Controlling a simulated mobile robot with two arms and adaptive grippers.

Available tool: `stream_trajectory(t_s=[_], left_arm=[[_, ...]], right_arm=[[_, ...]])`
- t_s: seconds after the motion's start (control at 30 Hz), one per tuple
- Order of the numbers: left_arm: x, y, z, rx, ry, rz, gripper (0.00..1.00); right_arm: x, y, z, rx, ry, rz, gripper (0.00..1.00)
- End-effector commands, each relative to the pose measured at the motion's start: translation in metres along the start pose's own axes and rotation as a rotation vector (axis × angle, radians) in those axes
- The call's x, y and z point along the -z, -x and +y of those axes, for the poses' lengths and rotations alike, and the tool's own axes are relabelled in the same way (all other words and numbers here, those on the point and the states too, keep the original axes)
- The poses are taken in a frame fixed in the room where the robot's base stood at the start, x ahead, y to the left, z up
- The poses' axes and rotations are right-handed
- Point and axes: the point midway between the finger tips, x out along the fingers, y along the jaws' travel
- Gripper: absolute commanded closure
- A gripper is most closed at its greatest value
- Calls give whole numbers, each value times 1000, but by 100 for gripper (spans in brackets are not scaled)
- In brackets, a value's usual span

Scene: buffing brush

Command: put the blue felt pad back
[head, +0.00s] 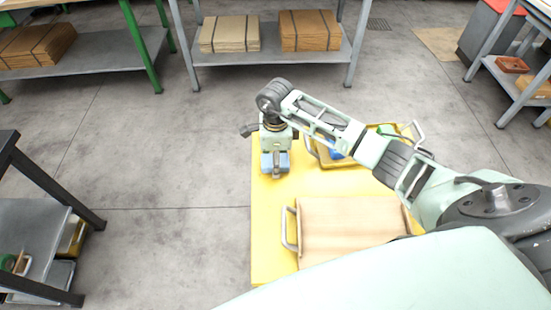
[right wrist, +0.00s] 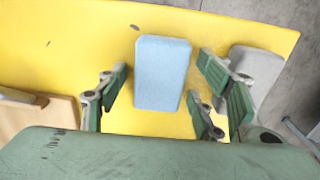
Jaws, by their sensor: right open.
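The blue felt pad (right wrist: 162,72) is a light blue rounded block lying flat on the yellow tabletop (right wrist: 75,40). In the right wrist view it lies between the spread fingers of my right gripper (right wrist: 160,84), with gaps on both sides. In the head view this gripper (head: 276,170) points down near the table's left edge. The pad is partly hidden there, and blue (head: 267,163) shows beside the fingers. My right gripper is open and holds nothing. My left gripper is not in view.
A grey rounded block (right wrist: 262,62) lies just right of the fingers. A yellow tray (head: 345,161) with blue and green items stands at the back, partly behind my right arm.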

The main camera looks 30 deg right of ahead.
Motion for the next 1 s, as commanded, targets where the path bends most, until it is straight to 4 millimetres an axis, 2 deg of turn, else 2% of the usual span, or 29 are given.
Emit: stream_trajectory(t_s=[0.17,0.3,0.37,0.7,0.83,1.0], left_arm=[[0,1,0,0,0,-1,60],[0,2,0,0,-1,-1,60],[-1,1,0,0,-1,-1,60],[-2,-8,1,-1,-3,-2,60],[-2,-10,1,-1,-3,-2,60],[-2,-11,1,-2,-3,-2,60]], right_arm=[[0,1,0,0,0,0,39],[0,8,-1,2,1,-1,39],[0,18,-2,4,0,-1,39],[0,90,-1,5,1,-2,39],[0,109,-1,3,0,0,39],[0,122,0,0,0,0,39]])
